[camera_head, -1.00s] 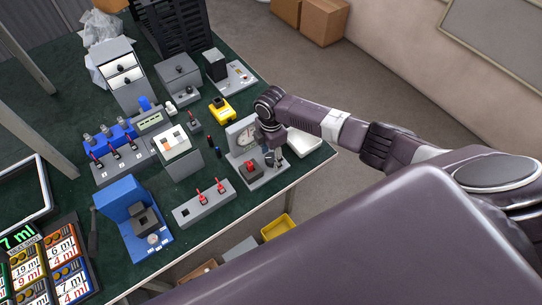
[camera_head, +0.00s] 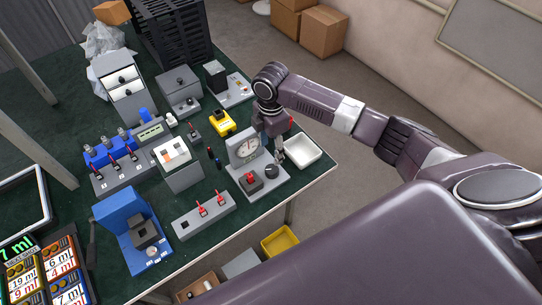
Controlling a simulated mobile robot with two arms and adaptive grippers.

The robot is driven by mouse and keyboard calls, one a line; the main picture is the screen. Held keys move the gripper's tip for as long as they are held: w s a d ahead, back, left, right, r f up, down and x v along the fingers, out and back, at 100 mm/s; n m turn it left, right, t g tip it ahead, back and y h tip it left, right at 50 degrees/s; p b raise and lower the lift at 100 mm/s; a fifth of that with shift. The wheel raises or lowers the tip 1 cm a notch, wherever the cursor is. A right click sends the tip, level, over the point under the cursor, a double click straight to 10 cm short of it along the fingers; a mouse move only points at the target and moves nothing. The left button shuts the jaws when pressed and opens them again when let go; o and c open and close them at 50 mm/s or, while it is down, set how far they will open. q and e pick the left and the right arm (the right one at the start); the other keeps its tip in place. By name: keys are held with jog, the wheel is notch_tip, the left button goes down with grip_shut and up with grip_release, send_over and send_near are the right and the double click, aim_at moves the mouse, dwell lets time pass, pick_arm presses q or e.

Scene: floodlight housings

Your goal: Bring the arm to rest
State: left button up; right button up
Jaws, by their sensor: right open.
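My right arm (camera_head: 370,130) comes in from the right and reaches over the near right corner of the green table. My right gripper (camera_head: 280,154) points down and is open, with nothing seen between its fingers. It is just right of a grey station with a round dial (camera_head: 246,148), a black knob (camera_head: 272,171) and a red switch (camera_head: 251,177). I cannot tell whether the gripper touches the station. My left gripper is not in view.
A white tray (camera_head: 304,151) lies right of the gripper.

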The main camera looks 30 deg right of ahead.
jog(key=shift+r, duration=0.35)
